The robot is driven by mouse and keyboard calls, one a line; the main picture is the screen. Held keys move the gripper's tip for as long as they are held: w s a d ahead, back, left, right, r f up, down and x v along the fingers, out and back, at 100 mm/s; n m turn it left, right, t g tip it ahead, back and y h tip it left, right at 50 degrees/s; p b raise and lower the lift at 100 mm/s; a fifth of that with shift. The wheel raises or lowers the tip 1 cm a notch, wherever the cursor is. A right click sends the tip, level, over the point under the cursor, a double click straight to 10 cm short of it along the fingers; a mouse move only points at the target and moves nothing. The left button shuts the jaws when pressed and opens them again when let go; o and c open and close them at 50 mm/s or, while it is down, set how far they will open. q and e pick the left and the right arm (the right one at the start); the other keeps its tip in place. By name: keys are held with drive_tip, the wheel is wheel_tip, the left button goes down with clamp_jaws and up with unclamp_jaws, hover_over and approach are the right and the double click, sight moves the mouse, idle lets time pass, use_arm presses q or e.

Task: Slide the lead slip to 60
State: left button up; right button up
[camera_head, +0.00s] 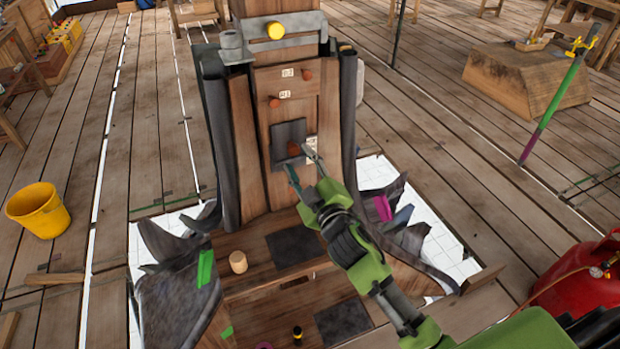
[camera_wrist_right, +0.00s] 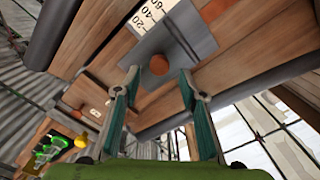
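The lead slip (camera_head: 285,133) is a grey plate with a round orange-brown knob (camera_head: 294,149) on the front of the wooden spire. In the right wrist view the slip (camera_wrist_right: 185,38) lies beside a white scale (camera_wrist_right: 150,14) marked 20, 40 and 60; I cannot tell the exact reading. My right gripper (camera_head: 300,162) is open in front of the slip. In the right wrist view its fingertips (camera_wrist_right: 158,77) are spread to either side of the knob (camera_wrist_right: 159,64), with nothing visibly gripped. My left gripper is not in view.
Dark sheets flank the spire. A wooden cylinder (camera_head: 238,262) stands below. A yellow bucket (camera_head: 37,210) is at left, a red gas cylinder (camera_head: 585,280) at right.

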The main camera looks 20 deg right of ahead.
drive_tip(key=s, duration=0.8)
drive_tip(key=shift+s+d, duration=0.15)
drive_tip(key=s+d+f+m+g+h, duration=0.2)
drive_tip(key=s+d+f+m+g, duration=0.2)
drive_tip(key=s+f+m+g, duration=0.55)
drive_tip(key=s+a+f+n+g+y, duration=0.1)
drive_tip(key=s+f+g, duration=0.15)
drive_tip(key=s, duration=0.45)
drive_tip(key=s+a+f+g, duration=0.1)
drive_tip(key=s+f, duration=0.2)
drive_tip(key=s, duration=0.3)
drive_tip(key=s+a+f+n+g+y, duration=0.1)
drive_tip(key=s+a+f+g, duration=0.15)
drive_tip(key=s, duration=0.45)
wheel_tip(320, 180, down, 29)
drive_tip(key=s+b, duration=0.1)
drive_tip(key=s+d+f, duration=0.2)
drive_tip(key=s+f, duration=0.6)
drive_tip(key=s+d+f+g+b, duration=0.1)
drive_tip(key=s+d+f, duration=0.1)
drive_tip(key=s+f, duration=0.6)
drive_tip(key=shift+s+h, duration=0.3)
drive_tip(key=shift+s, duration=0.2)
